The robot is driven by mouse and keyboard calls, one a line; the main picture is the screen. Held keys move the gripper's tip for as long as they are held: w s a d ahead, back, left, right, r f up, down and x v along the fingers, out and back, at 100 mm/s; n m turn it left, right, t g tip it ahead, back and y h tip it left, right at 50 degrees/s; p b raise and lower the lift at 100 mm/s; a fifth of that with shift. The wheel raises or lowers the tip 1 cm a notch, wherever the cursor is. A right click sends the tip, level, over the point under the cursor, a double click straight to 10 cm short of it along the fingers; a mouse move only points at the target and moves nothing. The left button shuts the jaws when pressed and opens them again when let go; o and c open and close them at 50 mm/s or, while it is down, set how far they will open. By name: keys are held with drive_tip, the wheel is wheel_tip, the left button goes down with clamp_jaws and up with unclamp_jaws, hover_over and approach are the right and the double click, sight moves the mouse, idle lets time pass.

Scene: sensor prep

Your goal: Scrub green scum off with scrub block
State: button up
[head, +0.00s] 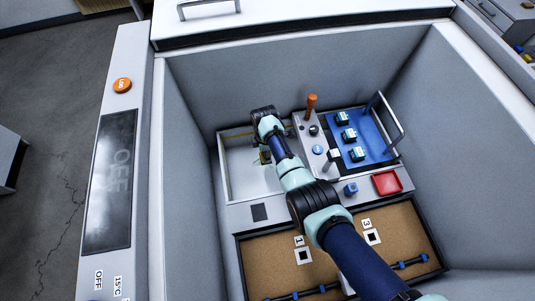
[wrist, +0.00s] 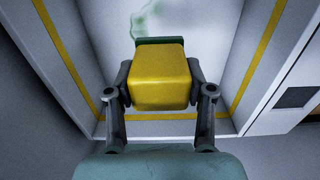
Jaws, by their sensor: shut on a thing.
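My gripper (wrist: 160,85) is shut on the scrub block, with one finger on each side of it. The scrub block (wrist: 160,78) is yellow with a dark green layer along its far edge in the wrist view. In the head view the block (head: 265,156) shows only as a small patch below my wrist, over the white basin. The green scum (wrist: 146,18) is a pale smear on the white basin floor, just beyond the block in the wrist view. Whether the block touches the floor is unclear. My arm hides much of the basin in the head view.
The white basin (head: 238,181) has upright walls and a yellow line (wrist: 62,50) around its floor.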

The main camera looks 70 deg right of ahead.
wheel_tip(320, 180, up, 19)
drive_tip(key=p, duration=1.3)
drive_tip(key=shift+f, duration=0.15)
drive_tip(key=shift+s, duration=0.1)
